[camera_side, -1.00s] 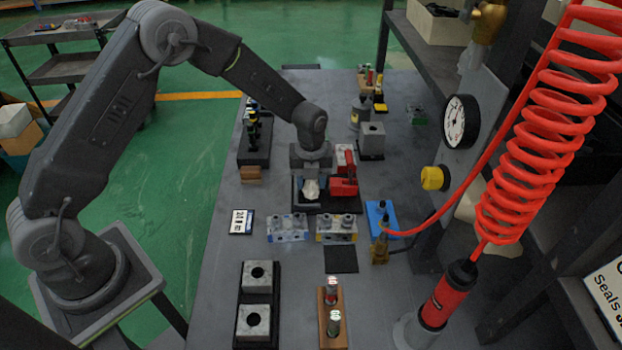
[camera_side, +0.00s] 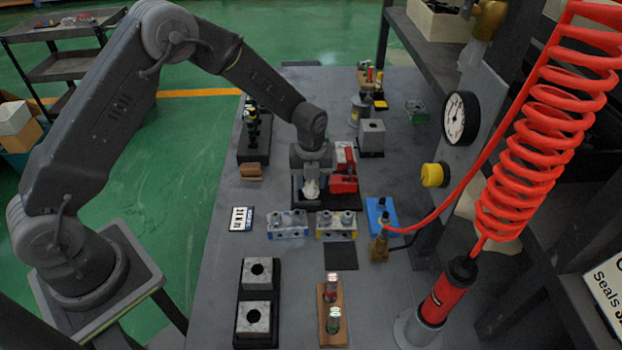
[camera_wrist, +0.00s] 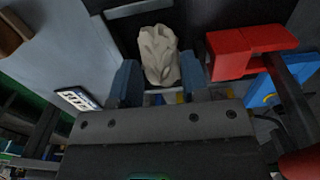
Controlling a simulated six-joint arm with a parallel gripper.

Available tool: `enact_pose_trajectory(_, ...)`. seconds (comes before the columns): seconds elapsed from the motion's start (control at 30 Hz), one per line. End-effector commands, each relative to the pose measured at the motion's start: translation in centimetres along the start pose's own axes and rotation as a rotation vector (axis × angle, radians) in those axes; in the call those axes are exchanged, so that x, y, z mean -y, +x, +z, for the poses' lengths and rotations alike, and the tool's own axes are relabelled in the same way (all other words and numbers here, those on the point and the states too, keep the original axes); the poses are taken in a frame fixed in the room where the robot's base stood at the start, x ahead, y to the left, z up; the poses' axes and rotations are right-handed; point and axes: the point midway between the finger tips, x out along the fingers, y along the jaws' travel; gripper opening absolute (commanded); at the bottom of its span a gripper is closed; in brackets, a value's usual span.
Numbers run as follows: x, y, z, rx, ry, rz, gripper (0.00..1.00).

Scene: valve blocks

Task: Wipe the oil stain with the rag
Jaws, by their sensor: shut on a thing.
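The rag (camera_wrist: 158,55) is a crumpled off-white cloth. My gripper (camera_wrist: 160,78) is shut on it, with a blue-grey finger on each side in the wrist view. In the side view, the rag (camera_side: 311,187) hangs under my gripper (camera_side: 311,176), beside the red vise-like block and low over a dark plate (camera_side: 340,203). I cannot tell whether the rag touches the surface below. I cannot make out an oil stain in either view; it may be hidden by the gripper and rag.
The red block (camera_side: 344,184) stands close on the right, also in the wrist view (camera_wrist: 250,45). Two metal valve blocks (camera_side: 287,232) (camera_side: 336,232) sit in front. A label card (camera_side: 241,219) lies left. A red coiled hose (camera_side: 540,130) hangs at right. Bare grey bench (camera_side: 215,275) lies front left.

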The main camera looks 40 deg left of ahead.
Motion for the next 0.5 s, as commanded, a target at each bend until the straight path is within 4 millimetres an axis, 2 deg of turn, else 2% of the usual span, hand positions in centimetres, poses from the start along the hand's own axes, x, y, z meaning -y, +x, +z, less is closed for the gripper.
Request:
enact_pose_trajectory(0.27, -0.03, 0.23, 1.07, 0.000, 0.000, 0.000, 0.23)
enact_pose_trajectory(0.5, -0.05, 0.24, 0.57, -0.001, 0.001, 0.002, 0.23)
